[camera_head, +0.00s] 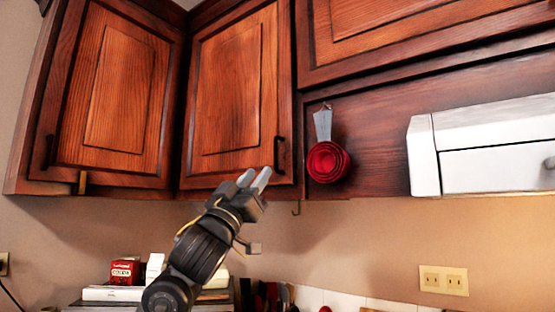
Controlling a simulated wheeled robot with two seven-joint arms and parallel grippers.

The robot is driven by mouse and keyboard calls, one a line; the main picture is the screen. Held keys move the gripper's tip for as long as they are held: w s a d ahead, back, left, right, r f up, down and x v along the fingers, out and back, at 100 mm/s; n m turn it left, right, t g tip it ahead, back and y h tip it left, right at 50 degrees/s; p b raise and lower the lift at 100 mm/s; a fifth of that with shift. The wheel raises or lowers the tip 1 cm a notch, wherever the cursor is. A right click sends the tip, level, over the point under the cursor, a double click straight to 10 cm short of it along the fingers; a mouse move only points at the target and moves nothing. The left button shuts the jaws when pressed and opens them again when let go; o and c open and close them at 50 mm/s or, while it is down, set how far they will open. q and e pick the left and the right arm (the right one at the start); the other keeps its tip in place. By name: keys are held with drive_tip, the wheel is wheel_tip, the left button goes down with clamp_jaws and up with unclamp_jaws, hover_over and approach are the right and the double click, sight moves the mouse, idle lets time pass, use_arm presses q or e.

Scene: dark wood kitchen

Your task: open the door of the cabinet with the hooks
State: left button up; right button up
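Dark wood wall cabinets fill the upper view. The corner cabinet door (226,85) is closed and has a dark vertical handle (280,155) near its lower right edge. Another closed door (120,95) is to its left, with a dark handle (48,152). A small brass hook (82,183) hangs at the left cabinet's lower edge, and another hook (296,209) hangs below the corner cabinet. My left gripper (256,178) reaches up from below, just left of the corner door's handle. Its two grey fingers are a little apart with nothing between them. My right gripper is out of view.
Red measuring cups (327,162) hang on the wood panel right of the handle. A white appliance (490,145) is mounted at the right. Below are a red box (124,272), books and dark utensils. An outlet (443,280) is on the wall.

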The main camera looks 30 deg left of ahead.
sight(274, 152)
use_arm(q)
drive_tip(key=p+x, duration=0.4)
drive_tip(key=x, duration=0.5)
drive_tip(key=shift+r, duration=0.2)
drive_tip(key=shift+w+d+r+p, duration=0.15)
drive_tip(key=shift+w+r+p, duration=0.2)
drive_tip(key=shift+w, duration=0.25)
clamp_jaws()
